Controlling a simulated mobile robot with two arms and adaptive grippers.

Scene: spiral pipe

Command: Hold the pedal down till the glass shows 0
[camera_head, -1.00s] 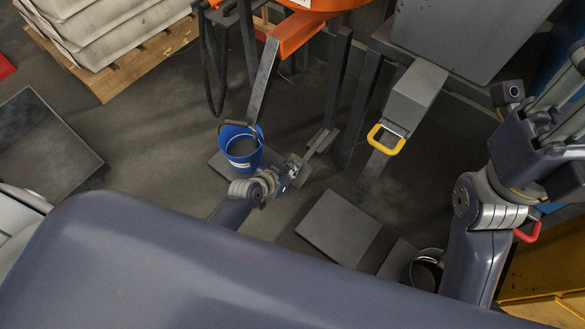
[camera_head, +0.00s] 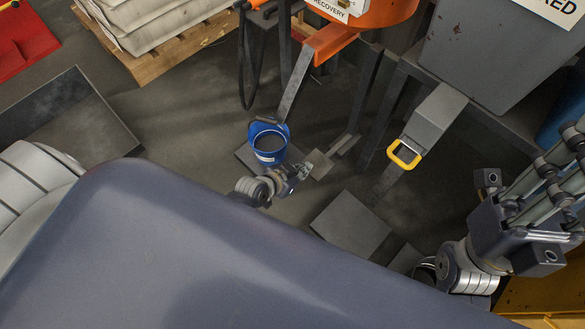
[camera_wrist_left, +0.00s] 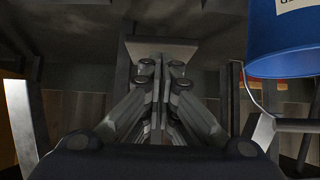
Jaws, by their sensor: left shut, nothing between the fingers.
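A small grey plate (camera_head: 321,163), which looks like the pedal, sits low on a bar beneath the orange machine. It also shows straight ahead in the left wrist view (camera_wrist_left: 165,48). My left gripper (camera_head: 304,171) is shut and empty, its fingertips at the near side of the plate. I cannot tell whether they touch it or whether it is pressed down. A blue bucket (camera_head: 269,148) hangs or stands just left of the gripper, under a sloping metal chute (camera_head: 294,85). My right gripper (camera_head: 550,185) is at the right edge, partly cut off. I cannot make out a glass with a reading.
An orange machine (camera_head: 370,18) stands above the chute. A grey floor slab (camera_head: 350,228) lies near my body. A loaded pallet (camera_head: 165,52) stands back left, and a red mat (camera_head: 22,42) lies far left.

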